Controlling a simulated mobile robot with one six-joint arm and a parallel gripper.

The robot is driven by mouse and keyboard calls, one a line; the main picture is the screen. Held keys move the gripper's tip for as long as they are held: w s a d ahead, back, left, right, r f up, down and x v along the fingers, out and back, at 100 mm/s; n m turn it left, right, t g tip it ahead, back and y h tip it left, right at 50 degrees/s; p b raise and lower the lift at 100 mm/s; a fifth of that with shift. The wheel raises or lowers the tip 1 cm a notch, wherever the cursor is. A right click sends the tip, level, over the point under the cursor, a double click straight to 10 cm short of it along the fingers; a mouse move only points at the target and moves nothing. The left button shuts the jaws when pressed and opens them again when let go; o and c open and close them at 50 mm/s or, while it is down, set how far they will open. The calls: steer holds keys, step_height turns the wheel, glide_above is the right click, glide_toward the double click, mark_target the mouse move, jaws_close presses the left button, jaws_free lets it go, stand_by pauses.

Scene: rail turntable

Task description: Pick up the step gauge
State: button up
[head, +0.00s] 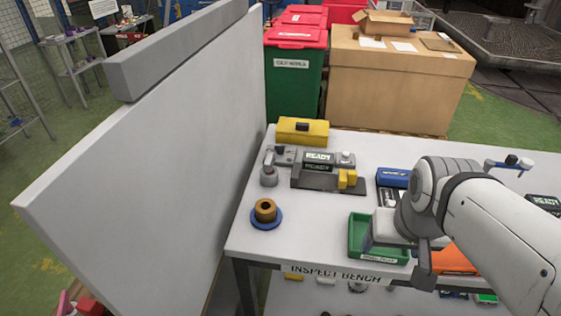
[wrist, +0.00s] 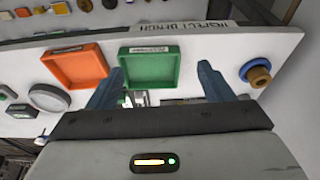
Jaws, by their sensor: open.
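I cannot tell for certain which thing is the step gauge. A blue case (head: 392,178) with grey metal pieces in front of it lies on the bench just behind my gripper (head: 398,245), partly hidden by my arm. In the wrist view, small metallic pieces (wrist: 140,98) show low between the fingers, mostly hidden by the gripper body. My gripper also shows in the wrist view (wrist: 160,72), its two blue-grey fingers wide apart with nothing held. In the head view it covers part of the green tray (head: 358,250).
An orange tray (wrist: 76,67) lies beside the green one. A brown-and-blue round part (head: 265,212) stands at the bench's left end. A tall grey panel (head: 150,150) borders the left.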

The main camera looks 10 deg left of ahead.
steer(key=shift+c, duration=0.3)
steer(key=shift+w, duration=0.25)
steer(key=shift+c, duration=0.8)
steer(key=w+a+b, duration=0.1)
steer(key=w, duration=0.1)
steer(key=w+a+b, duration=0.1)
steer(key=w, duration=0.2)
steer(key=w+a+b, duration=0.1)
steer(key=w+b, duration=0.1)
steer(key=w, duration=0.1)
steer(key=shift+w+a, duration=0.1)
steer(key=shift+w, duration=0.1)
steer(key=c, duration=0.4)
steer(key=shift+o, duration=0.2)
steer(key=t+b, duration=0.3)
steer(key=b, duration=0.6)
glide_toward(268, 159)
steer(key=x, duration=0.3)
steer(key=shift+x, duration=3.75)
